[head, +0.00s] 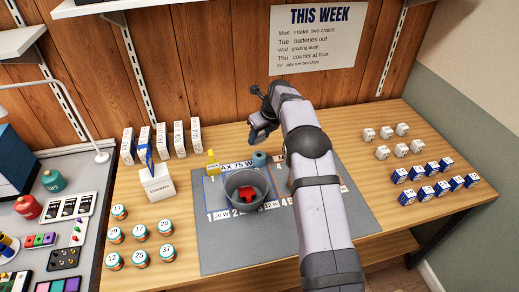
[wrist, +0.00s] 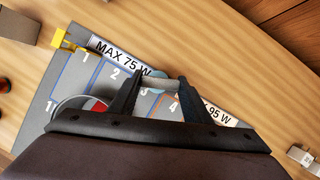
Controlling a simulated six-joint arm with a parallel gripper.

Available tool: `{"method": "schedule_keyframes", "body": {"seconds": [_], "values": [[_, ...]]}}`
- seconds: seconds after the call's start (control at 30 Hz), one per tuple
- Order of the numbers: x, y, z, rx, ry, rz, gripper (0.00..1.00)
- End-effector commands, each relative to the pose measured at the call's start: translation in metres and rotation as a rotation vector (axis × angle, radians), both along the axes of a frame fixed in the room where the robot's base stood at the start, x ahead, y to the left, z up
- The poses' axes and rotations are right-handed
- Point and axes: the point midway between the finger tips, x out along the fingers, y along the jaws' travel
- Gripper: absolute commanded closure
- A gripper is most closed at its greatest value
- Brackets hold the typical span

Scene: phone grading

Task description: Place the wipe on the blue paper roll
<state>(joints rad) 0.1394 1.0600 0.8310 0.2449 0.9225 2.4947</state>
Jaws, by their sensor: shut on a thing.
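My gripper (head: 262,132) hangs above the back of the grey mat, beyond the bucket. In the wrist view my gripper (wrist: 160,82) is shut on a thin pale strip, the wipe (wrist: 160,84), held between the two fingertips. The wipe cannot be made out in the head view. The blue paper roll (head: 259,159) stands on the mat's back part, below my gripper. In the wrist view the roll (wrist: 154,74) shows just behind the wipe and is partly covered by it and the fingers. The wipe appears apart from the roll, but the gap is hard to judge.
A grey bucket (head: 246,190) with red things inside stands on the grey mat (head: 225,255).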

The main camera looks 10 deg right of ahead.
Motion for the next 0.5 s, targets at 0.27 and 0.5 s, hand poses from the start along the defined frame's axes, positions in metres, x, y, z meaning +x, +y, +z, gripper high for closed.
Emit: {"method": "schedule_keyframes", "body": {"seconds": [0.27,0.5], "values": [[0.0,0.0,-0.027,0.001,0.0,0.001,0.8],[-0.001,0.0,-0.034,0.001,0.002,0.001,0.8]]}}
